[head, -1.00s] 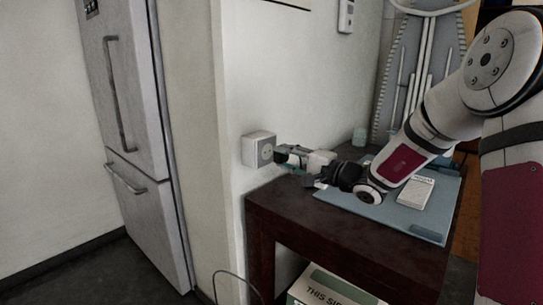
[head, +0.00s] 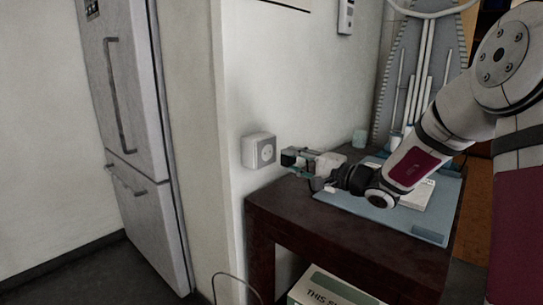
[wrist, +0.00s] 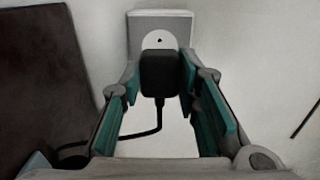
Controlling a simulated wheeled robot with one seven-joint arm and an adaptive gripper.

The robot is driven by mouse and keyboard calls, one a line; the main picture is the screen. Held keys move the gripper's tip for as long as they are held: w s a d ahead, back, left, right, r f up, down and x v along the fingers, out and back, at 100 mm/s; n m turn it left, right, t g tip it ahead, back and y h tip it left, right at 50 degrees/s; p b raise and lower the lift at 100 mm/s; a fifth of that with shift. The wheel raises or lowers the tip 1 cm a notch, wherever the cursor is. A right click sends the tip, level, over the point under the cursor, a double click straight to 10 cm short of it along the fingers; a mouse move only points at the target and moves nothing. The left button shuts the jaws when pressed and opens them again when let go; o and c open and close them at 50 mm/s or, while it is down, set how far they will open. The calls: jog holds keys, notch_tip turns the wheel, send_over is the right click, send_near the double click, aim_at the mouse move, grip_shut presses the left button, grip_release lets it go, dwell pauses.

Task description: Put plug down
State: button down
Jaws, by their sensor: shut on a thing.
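A black plug (wrist: 160,75) is held between the fingertips of my gripper (wrist: 160,80) in the wrist view, and its cord runs down and to the left. In the head view my gripper (head: 297,160) reaches left above the near corner of the dark table. The plug (head: 288,157) is at its tip, small and dark. The white wall socket (head: 259,151) is to the left of the plug, with a gap between them in the head view. In the wrist view the socket (wrist: 160,24) is just beyond the plug, which covers its lower part.
The dark wooden table (head: 290,212) holds a blue mat (head: 430,233) with a white box (head: 416,194) on it, below my arm. A carton (head: 335,288) is under the table.

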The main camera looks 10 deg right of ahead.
jog(key=shift+s+r+p, duration=0.1)
jog(key=shift+r+p, duration=0.05)
jog(key=shift+p, duration=0.6)
jog(key=p, duration=0.2)
jog(key=s+p, duration=0.1)
jog(key=p, duration=0.1)
jog(key=shift+s+d+r+p, duration=0.1)
jog(key=shift+r+p, duration=0.15)
jog(key=shift+p, duration=0.05)
jog(key=s+a+r+h+p, duration=0.1)
jog(key=s+r+p, duration=0.2)
jog(key=s+p, duration=0.6)
jog(key=s+a+r+m+t+p, duration=0.1)
jog(key=s+r+p, duration=0.2)
jog(key=s+p, duration=0.7)
jog(key=p, duration=0.7)
jog(key=shift+a+r+h, duration=0.35)
jog(key=shift+h, duration=0.05)
jog(key=shift+d, duration=0.1)
jog(key=shift+w, duration=0.1)
